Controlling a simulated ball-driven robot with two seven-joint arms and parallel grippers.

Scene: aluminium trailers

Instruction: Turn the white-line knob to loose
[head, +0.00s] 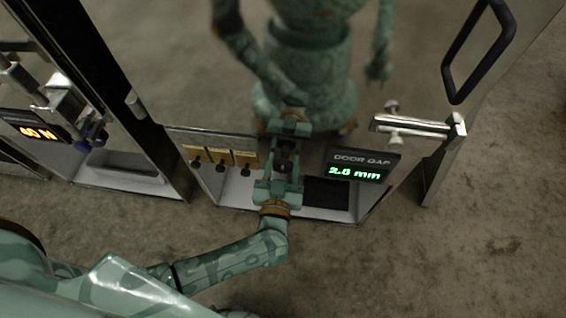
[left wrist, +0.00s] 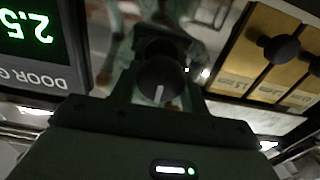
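The white-line knob (left wrist: 160,80) is round and dark, with its white line pointing down in the left wrist view. My left gripper (head: 286,160) is at the panel, and its fingers lie on both sides of the knob. I cannot tell whether the fingers touch it. In the head view the gripper hides most of the knob. My right gripper is not in view.
Yellow label plates (head: 222,157) with several small black knobs are left of the gripper. A metal lever (head: 412,126) and a black door handle (head: 478,50) are to the right. The shiny door reflects my body. Another trailer with an orange display (head: 38,132) stands left.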

